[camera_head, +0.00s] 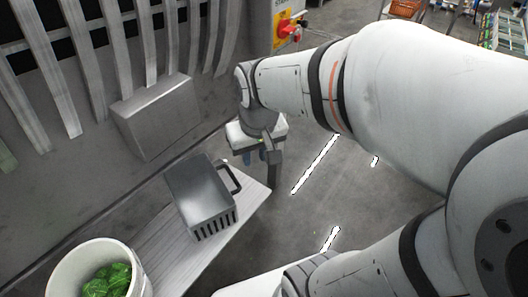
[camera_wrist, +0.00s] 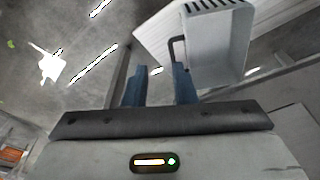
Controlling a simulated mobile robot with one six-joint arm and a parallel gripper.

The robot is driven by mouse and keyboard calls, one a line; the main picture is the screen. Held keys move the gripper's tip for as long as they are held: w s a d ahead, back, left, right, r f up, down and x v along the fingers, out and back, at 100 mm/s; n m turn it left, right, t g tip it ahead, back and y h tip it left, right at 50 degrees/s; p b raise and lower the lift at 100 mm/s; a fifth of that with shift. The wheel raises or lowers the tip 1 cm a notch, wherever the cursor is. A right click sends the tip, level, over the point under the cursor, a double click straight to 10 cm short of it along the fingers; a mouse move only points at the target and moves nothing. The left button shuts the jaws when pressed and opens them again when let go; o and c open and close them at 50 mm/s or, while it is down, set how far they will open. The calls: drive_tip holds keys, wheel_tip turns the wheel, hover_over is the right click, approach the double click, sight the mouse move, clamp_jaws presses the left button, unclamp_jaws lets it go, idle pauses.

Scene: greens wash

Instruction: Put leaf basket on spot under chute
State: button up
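The leaf basket (camera_head: 197,187) is a grey open box with slots in its near end and a dark handle (camera_head: 234,177) on its right side. It stands on a pale bench (camera_head: 178,248). The basket also shows upper right in the wrist view (camera_wrist: 222,50). My gripper (camera_head: 255,158) is above and to the right of the handle in the head view. In the wrist view its two blue fingers (camera_wrist: 159,85) are apart with nothing between them. The handle appears just beyond the right finger. The grey chute (camera_head: 158,118) is on the wall behind the basket. No marked spot is discernible.
A white bucket (camera_head: 65,270) with green leaves (camera_head: 107,281) stands at the lower left. Curved metal slats line the wall. A yellow box with a red switch (camera_head: 289,27) is at the top. The floor right of the bench is open.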

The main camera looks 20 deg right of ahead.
drive_tip(key=shift+m+t, duration=0.3)
drive_tip(key=shift+t, duration=0.1)
drive_tip(key=s, duration=0.1)
drive_tip(key=s+d+r, duration=0.1)
drive_tip(key=s, duration=0.3)
drive_tip(key=shift+s+d+r, duration=0.2)
drive_tip(key=shift+d+r, duration=0.1)
idle(0.6)
